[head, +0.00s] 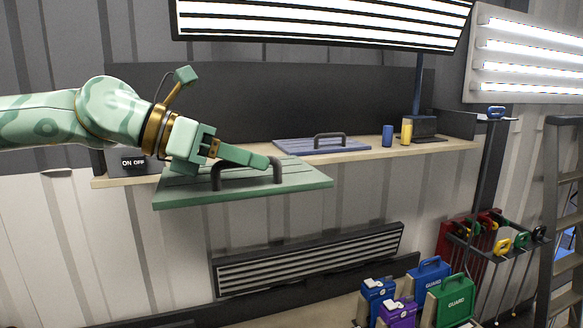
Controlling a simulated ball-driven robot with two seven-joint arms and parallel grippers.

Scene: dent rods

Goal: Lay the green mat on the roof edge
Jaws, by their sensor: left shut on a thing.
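The green mat (290,186) is a flat board with a dark handle (278,172) on top. It is in front of the wooden shelf, and its front edge overhangs the shelf's edge. My left gripper (242,160) is shut on the handle of the green mat from above. Part of the handle is hidden behind the gripper fingers. I cannot tell whether the mat touches the shelf. I cannot make out a roof edge in this view. My right gripper is not in view.
A blue mat (345,147) with a dark handle lies on the shelf (440,149). Blue (387,137) and yellow (406,132) cylinders stand to its right. Several GUARD cases (450,303) stand below right. A ladder (562,220) is at far right.

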